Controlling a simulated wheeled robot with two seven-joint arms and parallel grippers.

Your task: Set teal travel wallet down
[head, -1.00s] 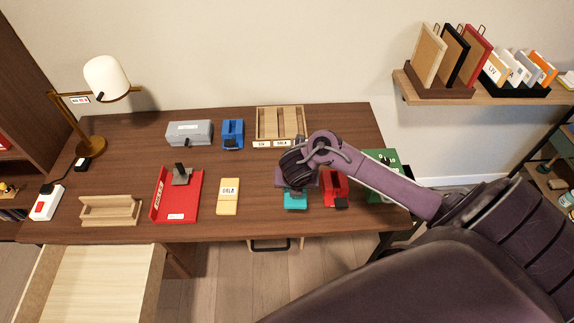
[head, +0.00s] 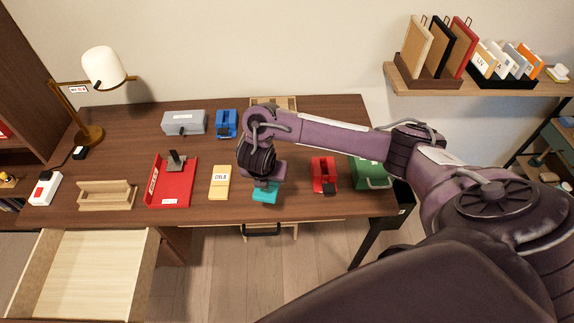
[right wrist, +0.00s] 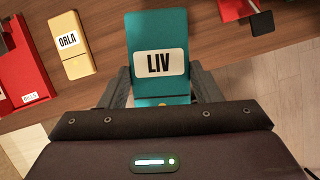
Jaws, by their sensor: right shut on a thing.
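The teal travel wallet (head: 265,192) has a white label reading "LIV" in the right wrist view (right wrist: 158,35). My right gripper (head: 263,181) is shut on it, with a dark finger at each side of its near end. The wallet is near the desk's front edge, between a yellow wallet (head: 220,182) labelled "ORLA" and a red object (head: 324,170). I cannot tell whether it touches the desk (head: 297,200). My left gripper is not in view.
A red tray (head: 172,190), wooden holder (head: 105,196), grey box (head: 184,123) and blue object (head: 226,122) stand on the desk. A green box (head: 371,172) is at the right end. An open drawer (head: 85,275) juts out at front left. Bare desk lies right of the wallet.

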